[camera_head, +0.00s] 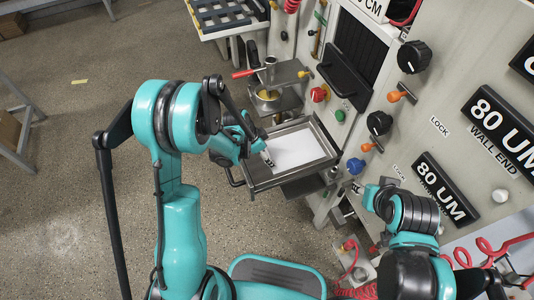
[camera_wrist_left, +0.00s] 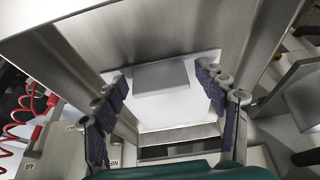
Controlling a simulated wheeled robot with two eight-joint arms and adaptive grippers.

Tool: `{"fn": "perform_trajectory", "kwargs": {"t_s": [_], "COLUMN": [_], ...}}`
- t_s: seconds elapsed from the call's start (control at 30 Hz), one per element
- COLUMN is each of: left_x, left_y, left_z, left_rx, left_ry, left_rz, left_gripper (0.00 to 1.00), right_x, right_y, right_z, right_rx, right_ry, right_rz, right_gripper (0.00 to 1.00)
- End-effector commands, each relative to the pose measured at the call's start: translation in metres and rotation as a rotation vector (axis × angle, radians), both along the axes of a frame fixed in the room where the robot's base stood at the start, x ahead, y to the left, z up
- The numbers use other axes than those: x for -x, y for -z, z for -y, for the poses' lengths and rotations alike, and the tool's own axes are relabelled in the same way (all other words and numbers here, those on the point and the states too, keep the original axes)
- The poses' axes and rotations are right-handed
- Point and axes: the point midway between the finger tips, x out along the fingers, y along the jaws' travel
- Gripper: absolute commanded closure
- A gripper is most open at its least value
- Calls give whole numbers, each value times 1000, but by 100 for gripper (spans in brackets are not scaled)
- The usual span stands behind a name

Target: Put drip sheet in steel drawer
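The steel drawer (camera_head: 318,164) is pulled out from the machine, a shallow metal tray. The white drip sheet (camera_head: 295,148) lies flat inside it. In the left wrist view the white sheet (camera_wrist_left: 180,112) shows with a grey rectangular patch on it, and drawer walls (camera_wrist_left: 262,50) rise around it. My left gripper (camera_head: 267,158) is at the drawer's left side, over the sheet's edge. In the wrist view my left gripper (camera_wrist_left: 164,84) has its dark-padded fingers wide apart, with nothing clamped between them. My right arm is at the lower right; its fingers cannot be made out clearly.
A small shelf with a yellow-filled cup (camera_head: 268,95) stands just behind the drawer. The machine panel with knobs (camera_head: 414,57) and levers rises to the right. Red coiled hoses (camera_head: 490,252) hang at the lower right. The floor to the left is open.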

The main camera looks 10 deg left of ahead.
Motion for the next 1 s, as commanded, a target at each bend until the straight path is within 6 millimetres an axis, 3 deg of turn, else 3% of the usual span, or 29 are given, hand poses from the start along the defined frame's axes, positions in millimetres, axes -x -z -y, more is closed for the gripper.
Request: {"fn": "perform_trajectory", "kwargs": {"t_s": [0.27,0.6,1.0], "left_x": [2,18,32], "left_y": [-13,-83,-129], "left_z": [-3,-26,-38], "left_rx": [0,0,-8], "left_ry": [-1,-2,-48], "left_rz": [0,-1,2], "left_gripper": [28,28,28], "right_x": [0,0,0], "right_y": [-9,-39,-50], "right_z": [0,0,0], "right_rx": [0,0,0], "right_ry": [0,0,0], "right_rz": [0,0,0], "right_gripper": [60,60,60]}}
